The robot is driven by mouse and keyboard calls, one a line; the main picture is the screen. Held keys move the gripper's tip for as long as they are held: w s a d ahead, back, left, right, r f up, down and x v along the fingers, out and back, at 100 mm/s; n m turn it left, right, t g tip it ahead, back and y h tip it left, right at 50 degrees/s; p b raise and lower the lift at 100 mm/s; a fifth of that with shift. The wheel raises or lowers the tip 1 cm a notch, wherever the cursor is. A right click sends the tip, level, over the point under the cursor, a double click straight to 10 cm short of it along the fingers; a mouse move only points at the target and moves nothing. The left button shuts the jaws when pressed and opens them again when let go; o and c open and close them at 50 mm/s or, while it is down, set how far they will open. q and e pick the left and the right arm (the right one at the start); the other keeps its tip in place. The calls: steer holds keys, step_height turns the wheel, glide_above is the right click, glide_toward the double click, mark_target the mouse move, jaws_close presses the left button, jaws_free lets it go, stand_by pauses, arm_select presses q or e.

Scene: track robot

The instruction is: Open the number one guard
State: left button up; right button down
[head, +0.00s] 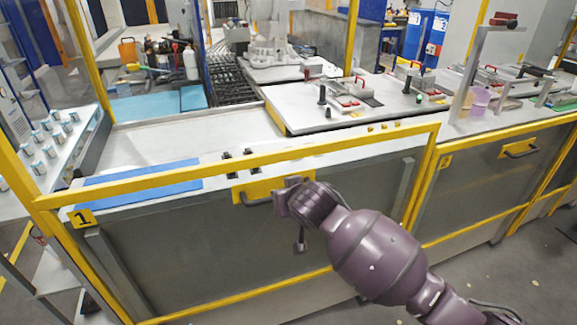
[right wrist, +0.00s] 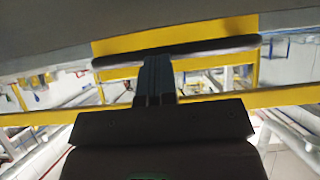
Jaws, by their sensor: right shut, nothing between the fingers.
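The number one guard is a yellow-framed panel (head: 200,255) with a "1" label (head: 83,218) at its left end. It stands upright, tilted in the picture, in front of the work surface. Its dark bar handle (head: 257,200) sits on a yellow plate (head: 240,187) near the top middle. My right gripper (head: 290,190) is at the right end of this handle, partly hidden by its own wrist. In the right wrist view, the shut fingers (right wrist: 155,75) reach the dark handle bar (right wrist: 215,49); I cannot tell whether they touch it. My left gripper is not in view.
A second guard (head: 490,175) with its own handle (head: 520,150) adjoins on the right. Behind the first guard are a white work surface (head: 140,150), a blue sheet (head: 140,184) and a fixture table (head: 310,110). A rack of small cylinders (head: 85,150) stands at left.

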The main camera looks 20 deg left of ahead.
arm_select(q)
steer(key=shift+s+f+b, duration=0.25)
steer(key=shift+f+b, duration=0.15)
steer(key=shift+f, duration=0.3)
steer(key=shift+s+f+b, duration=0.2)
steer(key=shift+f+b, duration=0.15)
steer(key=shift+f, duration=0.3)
arm_select(e)
step_height(320, 180, down, 7)
steer(key=shift+w+f, duration=0.15)
steer(key=shift+f, duration=0.05)
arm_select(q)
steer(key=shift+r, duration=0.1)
arm_select(e)
steer(key=shift+r, duration=0.1)
